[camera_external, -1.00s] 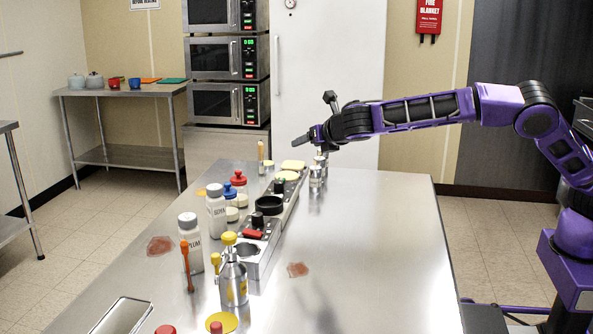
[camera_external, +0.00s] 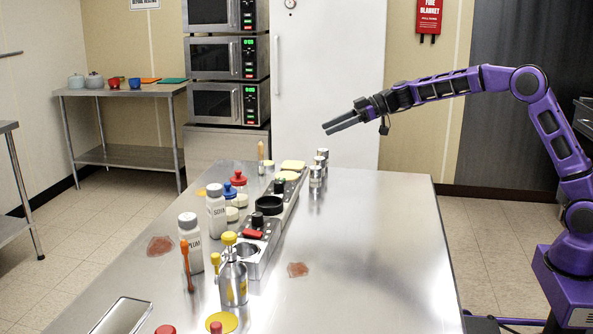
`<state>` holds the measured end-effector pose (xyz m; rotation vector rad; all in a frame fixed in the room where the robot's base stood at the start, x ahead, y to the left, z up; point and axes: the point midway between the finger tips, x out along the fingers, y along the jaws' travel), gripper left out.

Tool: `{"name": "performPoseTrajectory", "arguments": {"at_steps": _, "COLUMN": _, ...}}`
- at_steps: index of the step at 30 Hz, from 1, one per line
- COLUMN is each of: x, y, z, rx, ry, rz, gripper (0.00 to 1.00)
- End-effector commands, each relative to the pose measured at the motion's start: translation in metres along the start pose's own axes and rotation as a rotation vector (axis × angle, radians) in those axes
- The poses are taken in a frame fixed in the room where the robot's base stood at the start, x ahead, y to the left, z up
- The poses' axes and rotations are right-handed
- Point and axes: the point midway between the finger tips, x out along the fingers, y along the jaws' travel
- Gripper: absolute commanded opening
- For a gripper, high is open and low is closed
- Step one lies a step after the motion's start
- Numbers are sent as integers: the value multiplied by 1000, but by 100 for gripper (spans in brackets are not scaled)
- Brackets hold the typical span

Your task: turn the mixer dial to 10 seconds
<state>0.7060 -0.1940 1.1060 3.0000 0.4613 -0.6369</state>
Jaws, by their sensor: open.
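A long low metal unit on the steel table carries dark knobs and round fittings. One black knob (camera_external: 257,219) sits near its front, behind a red part (camera_external: 254,234). Another dark knob (camera_external: 279,185) sits farther back. I cannot tell which knob is the mixer dial, and no dial marks or settings are readable. My gripper (camera_external: 325,128) is in the air above the back part of the table, up and to the right of the unit. Its fingers are open with nothing between them, and it touches nothing.
Metal shakers (camera_external: 316,176) stand right of the unit's back end. Bottles (camera_external: 216,211) and a yellow-topped pump bottle (camera_external: 233,280) crowd its left and front. The steel table (camera_external: 370,260) is mostly clear on the right. Stacked microwaves (camera_external: 225,103) stand behind.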

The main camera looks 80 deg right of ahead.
Motion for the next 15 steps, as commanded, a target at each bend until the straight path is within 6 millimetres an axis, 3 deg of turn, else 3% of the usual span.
{"name": "performPoseTrajectory", "arguments": {"at_steps": 1, "x": -2, "y": 7, "z": 7, "rx": 49, "ry": 31, "rz": 8, "gripper": 66}}
{"name": "performPoseTrajectory", "arguments": {"at_steps": 3, "x": 15, "y": 4, "z": 40, "rx": 43, "ry": 20, "rz": 2, "gripper": 66}}
{"name": "performPoseTrajectory", "arguments": {"at_steps": 6, "x": 28, "y": 5, "z": 70, "rx": 39, "ry": 21, "rz": 3, "gripper": 66}}
{"name": "performPoseTrajectory", "arguments": {"at_steps": 10, "x": 39, "y": 6, "z": 92, "rx": 33, "ry": 23, "rz": 5, "gripper": 66}}
{"name": "performPoseTrajectory", "arguments": {"at_steps": 15, "x": 52, "y": 6, "z": 97, "rx": 28, "ry": 24, "rz": 4, "gripper": 66}}
